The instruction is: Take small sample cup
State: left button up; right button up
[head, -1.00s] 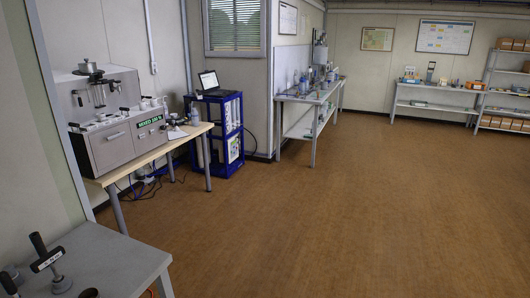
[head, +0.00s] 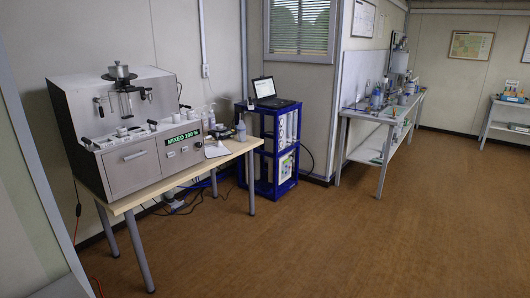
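The soil analyser (head: 80,106) is a grey metal box on a wooden-topped table (head: 128,203) at the left of the head view. Its green display (head: 183,137) reads "MIXED 100 %". Several small white cup-like pieces, one of them a white cup (head: 122,132), stand along its front ledge. They are too small to tell which is the small sample cup. A glass vessel (head: 126,103) hangs in the fixture above the ledge. Neither of my grippers is in view.
A blue shelf unit (head: 266,150) with an open laptop (head: 270,95) stands right of the analyser table. A bench (head: 388,122) with bottles is farther back. The brown floor (head: 350,245) in front is clear. Cables hang under the analyser table.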

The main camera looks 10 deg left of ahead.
aim_at(176, 117)
jog(key=i+u, duration=0.7)
jog(key=i, duration=0.15)
jog(key=i+l+u, duration=0.15)
jog(key=i+u, duration=0.2)
jog(key=i+l+u, duration=0.25)
jog(key=i+l, duration=0.3)
jog(key=i+l+u, duration=0.2)
jog(key=i+l, duration=0.25)
jog(key=l, duration=0.15)
jog(key=i+l+u, duration=0.15)
jog(key=i, duration=0.3)
jog(key=i+l+u, duration=0.15)
jog(key=i, duration=0.25)
jog(key=i+l+u, duration=0.2)
jog(key=i, duration=0.25)
